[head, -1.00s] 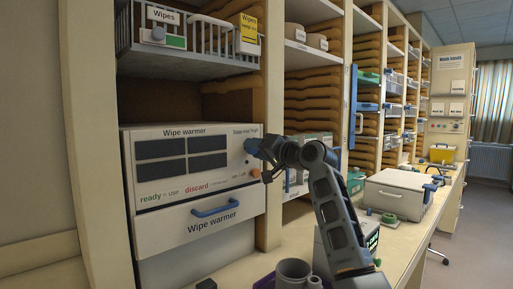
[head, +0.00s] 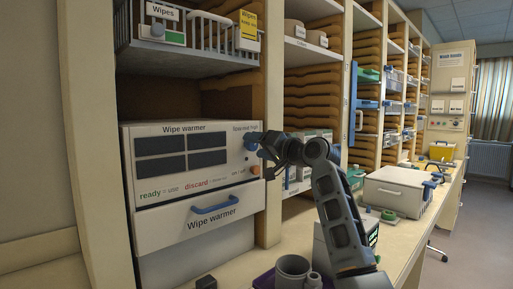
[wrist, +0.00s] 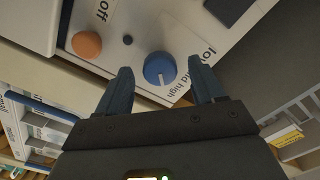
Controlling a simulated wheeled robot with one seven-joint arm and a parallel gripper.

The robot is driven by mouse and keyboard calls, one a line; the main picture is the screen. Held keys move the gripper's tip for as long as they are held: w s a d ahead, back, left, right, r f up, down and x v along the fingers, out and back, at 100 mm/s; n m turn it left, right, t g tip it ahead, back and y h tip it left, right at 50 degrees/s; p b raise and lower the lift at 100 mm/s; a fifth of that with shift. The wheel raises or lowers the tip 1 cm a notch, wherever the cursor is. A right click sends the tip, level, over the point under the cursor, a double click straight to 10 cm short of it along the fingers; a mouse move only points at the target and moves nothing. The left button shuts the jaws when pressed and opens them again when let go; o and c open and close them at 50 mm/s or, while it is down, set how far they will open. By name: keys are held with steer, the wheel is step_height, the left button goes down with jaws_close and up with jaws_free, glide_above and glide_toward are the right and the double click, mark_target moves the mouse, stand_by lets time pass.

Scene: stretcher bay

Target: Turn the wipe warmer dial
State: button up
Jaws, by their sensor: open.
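The wipe warmer (head: 150,190) is a white box on a shelf at the left, with dark display panels on its front. Its round blue dial (head: 251,143) sits at the upper right of that front and is partly covered by my gripper (head: 264,150). In the wrist view the dial (wrist: 160,69) has a white pointer line and lies between my two dark blue fingers (wrist: 163,83). The fingers are apart, with a visible gap on each side of the dial. "low" and "high" lettering shows beside it.
An orange button (wrist: 87,44) marked "off" sits beside the dial. A drawer with a blue handle (head: 216,208) is below the panel. A wire basket (head: 190,55) hangs above.

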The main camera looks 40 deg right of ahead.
steer(key=s+b, duration=0.1)
steer(key=s, duration=0.6)
steer(key=shift+d, duration=0.15)
stand_by(0.3)
